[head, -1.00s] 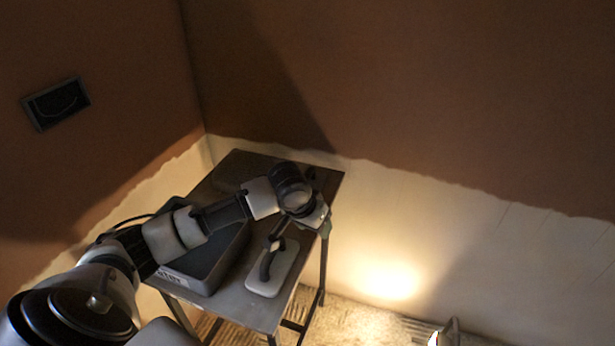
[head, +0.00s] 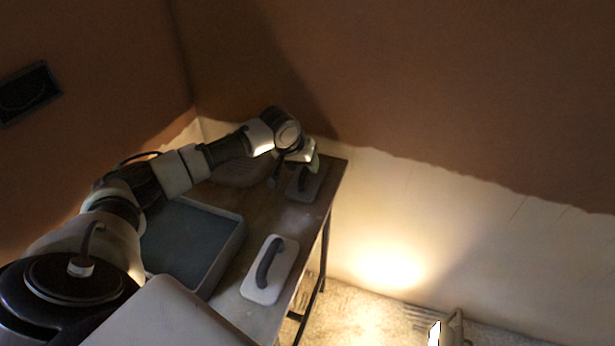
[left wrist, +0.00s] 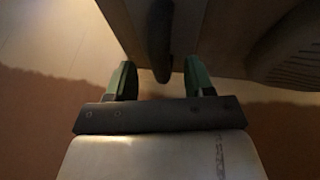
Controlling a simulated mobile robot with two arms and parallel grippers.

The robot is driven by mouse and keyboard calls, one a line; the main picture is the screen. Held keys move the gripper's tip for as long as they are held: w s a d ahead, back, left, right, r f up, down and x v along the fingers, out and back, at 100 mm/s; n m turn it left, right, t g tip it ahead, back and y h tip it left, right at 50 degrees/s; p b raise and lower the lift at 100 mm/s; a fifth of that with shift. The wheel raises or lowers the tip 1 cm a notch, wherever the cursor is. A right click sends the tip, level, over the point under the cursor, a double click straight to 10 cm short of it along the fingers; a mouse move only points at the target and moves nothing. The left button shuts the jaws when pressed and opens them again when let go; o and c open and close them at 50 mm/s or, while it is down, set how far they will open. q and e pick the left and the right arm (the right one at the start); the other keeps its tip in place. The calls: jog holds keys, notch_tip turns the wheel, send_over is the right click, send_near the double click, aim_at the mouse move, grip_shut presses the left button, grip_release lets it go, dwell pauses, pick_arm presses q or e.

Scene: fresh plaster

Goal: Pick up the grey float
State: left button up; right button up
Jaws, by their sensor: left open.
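The grey float (head: 307,188) lies at the far right corner of the table, with its dark handle partly hidden by my left gripper (head: 296,170). The gripper is open, with green fingertips, just above the float. In the left wrist view the float's dark handle (left wrist: 160,38) runs down from the top, and its lower end shows between the two open fingers of my left gripper (left wrist: 160,80). I cannot tell how deep the handle sits between them. My right gripper is not in view.
A white float with a dark handle (head: 268,284) lies at the table's near right. A large dark grey tray (head: 237,245) fills the left. A ribbed grey item (head: 238,174) sits behind my arm. The plastered wall (head: 400,195) stands close behind the table (head: 300,218).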

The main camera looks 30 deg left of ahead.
aim_at(307, 169)
pick_arm(q)
jog(key=x, duration=0.3)
jog(key=shift+w+f, duration=0.1)
jog(key=shift+w, duration=0.05)
grip_shut()
jog(key=shift+r, duration=0.2)
jog(key=shift+r, duration=0.3)
jog(key=r, duration=0.3)
jog(key=shift+d+r, duration=0.2)
jog(key=shift+r, duration=0.1)
jog(key=d+r, duration=0.6)
jog(key=d, duration=0.5)
jog(key=shift+w+r, duration=0.3)
jog(key=shift+w, duration=0.05)
jog(key=shift+d, duration=0.1)
